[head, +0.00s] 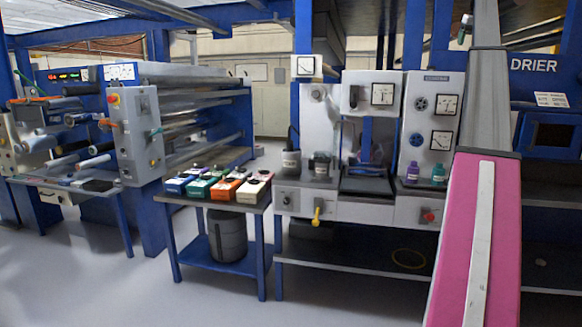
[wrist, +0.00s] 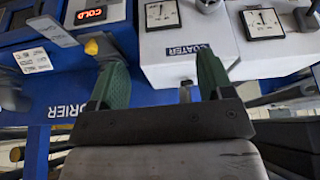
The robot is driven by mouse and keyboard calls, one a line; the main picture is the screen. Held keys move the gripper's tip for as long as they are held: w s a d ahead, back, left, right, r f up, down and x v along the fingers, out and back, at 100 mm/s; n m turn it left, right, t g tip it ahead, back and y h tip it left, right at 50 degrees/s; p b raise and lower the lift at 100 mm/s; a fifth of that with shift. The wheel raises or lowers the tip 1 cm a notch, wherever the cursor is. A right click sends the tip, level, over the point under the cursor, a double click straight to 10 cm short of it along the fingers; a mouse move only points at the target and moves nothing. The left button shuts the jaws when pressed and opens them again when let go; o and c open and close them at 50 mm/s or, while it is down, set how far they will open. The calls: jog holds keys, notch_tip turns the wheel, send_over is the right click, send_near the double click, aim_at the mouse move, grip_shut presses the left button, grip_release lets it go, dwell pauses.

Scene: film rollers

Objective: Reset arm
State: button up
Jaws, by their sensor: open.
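My gripper (wrist: 162,82) shows in the wrist view with its two green fingers spread wide apart. It is open, and nothing is between the fingers. Behind it are a white panel marked COATER (wrist: 185,50) and a blue panel marked DRIER (wrist: 68,112). In the head view my pink and grey arm rises along the right side. The gripper itself cannot be made out there.
In the head view a white coater machine (head: 432,125) stands in the middle, with a purple bottle (head: 412,172) and a teal bottle (head: 438,174) on its ledge. A blue table (head: 222,262) holds several coloured boxes (head: 226,187). Roller machinery (head: 190,100) stands left. Floor at front left is clear.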

jog(key=s+a+f+g, duration=0.1)
jog(key=a+f, duration=0.8)
jog(key=f, duration=1)
jog(key=a+f+y, duration=0.1)
jog(key=a+f, duration=0.8)
jog(key=f, duration=0.9)
jog(key=s+a+f+g, duration=0.1)
jog(key=a+f, duration=0.8)
jog(key=f, duration=1)
jog(key=s+a+f, duration=0.3)
jog(key=a+f, duration=0.1)
jog(key=f, duration=0.2)
jog(key=s+a+f, duration=0.4)
jog(key=a+f, duration=0.1)
jog(key=f, duration=0.1)
jog(key=s+a+f+n+g, duration=0.1)
jog(key=s+a+f, duration=0.7)
jog(key=s+f, duration=0.3)
jog(key=s+a+f+n+g, duration=0.1)
jog(key=s+a+f, duration=0.8)
jog(key=s, duration=0.9)
notch_tip(320, 180, down, 3)
jog(key=shift+a+f, duration=0.15)
